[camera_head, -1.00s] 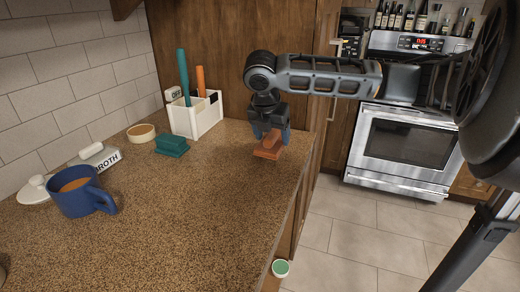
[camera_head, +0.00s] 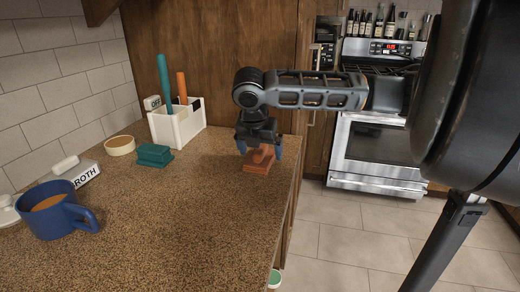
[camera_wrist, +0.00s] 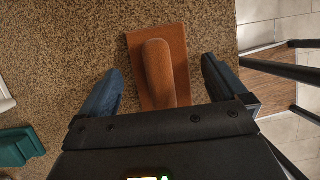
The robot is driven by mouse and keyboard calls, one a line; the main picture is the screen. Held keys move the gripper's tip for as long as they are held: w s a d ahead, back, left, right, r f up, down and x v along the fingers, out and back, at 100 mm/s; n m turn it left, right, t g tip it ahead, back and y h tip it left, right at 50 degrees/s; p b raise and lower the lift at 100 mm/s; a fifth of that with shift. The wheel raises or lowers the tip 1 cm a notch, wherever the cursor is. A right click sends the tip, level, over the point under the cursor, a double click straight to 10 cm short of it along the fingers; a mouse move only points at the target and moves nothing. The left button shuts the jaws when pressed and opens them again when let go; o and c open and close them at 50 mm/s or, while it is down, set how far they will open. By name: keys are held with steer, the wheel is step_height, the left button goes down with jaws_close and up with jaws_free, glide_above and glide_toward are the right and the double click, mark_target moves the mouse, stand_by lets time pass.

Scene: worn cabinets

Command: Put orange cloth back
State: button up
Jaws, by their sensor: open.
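A white holder (camera_head: 182,126) with teal and orange sticks stands at the back. A teal block with a handle (camera_head: 154,155), a round tan dish (camera_head: 121,145), a white "BROTH" block (camera_head: 88,172) and a blue mug (camera_head: 62,222) are at left. The middle counter is clear.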

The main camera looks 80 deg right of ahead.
mark_target(257, 153)
steer(key=shift+f+b, duration=0.2)
steer(key=shift+b, duration=0.25)
steer(key=v, duration=0.8)
steer(key=shift+d, duration=0.15)
